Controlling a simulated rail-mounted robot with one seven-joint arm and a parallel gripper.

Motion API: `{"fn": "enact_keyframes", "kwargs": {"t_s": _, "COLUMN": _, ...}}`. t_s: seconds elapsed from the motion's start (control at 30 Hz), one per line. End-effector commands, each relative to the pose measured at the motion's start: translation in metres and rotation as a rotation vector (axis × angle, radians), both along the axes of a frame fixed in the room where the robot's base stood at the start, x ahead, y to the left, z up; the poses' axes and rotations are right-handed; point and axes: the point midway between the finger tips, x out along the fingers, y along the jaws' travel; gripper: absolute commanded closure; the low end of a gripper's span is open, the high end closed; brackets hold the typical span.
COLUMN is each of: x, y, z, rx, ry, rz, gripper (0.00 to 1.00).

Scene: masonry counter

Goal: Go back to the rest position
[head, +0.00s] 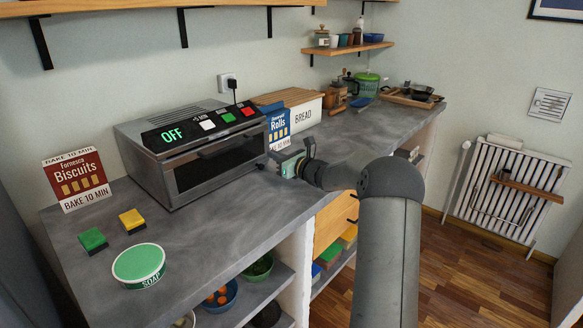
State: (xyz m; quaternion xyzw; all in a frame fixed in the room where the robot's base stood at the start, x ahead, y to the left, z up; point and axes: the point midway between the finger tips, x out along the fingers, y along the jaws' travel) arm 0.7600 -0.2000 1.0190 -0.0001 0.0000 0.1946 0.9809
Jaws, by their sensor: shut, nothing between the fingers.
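My gripper (273,162) is at the end of my arm, over the grey counter. It is close to the right front corner of the toaster oven (200,160) and in front of the blue Rolls box (278,127). It is shut and holds nothing. The fingertips are small in this view, and I cannot tell whether they touch the oven. The oven door is shut and its display reads OFF. My arm reaches in from the lower right.
A Biscuits box (77,181), a green sponge (93,240), a yellow sponge (132,220) and a soap tub (139,264) stand on the counter's left. A bread box (306,113) stands behind my gripper. Shelves (348,48) hang above. The floor (460,270) at right is clear.

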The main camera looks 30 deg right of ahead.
Motion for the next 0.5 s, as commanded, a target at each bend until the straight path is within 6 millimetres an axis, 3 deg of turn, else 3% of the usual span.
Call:
{"fn": "enact_keyframes", "kwargs": {"t_s": 0.2, "x": -0.043, "y": -0.019, "z": -0.001, "rx": -0.003, "ry": 0.001, "rz": -0.002, "gripper": 1.0}}
{"fn": "enact_keyframes", "kwargs": {"t_s": 0.5, "x": -0.064, "y": -0.027, "z": -0.001, "rx": -0.001, "ry": 0.002, "rz": -0.001, "gripper": 1.0}}
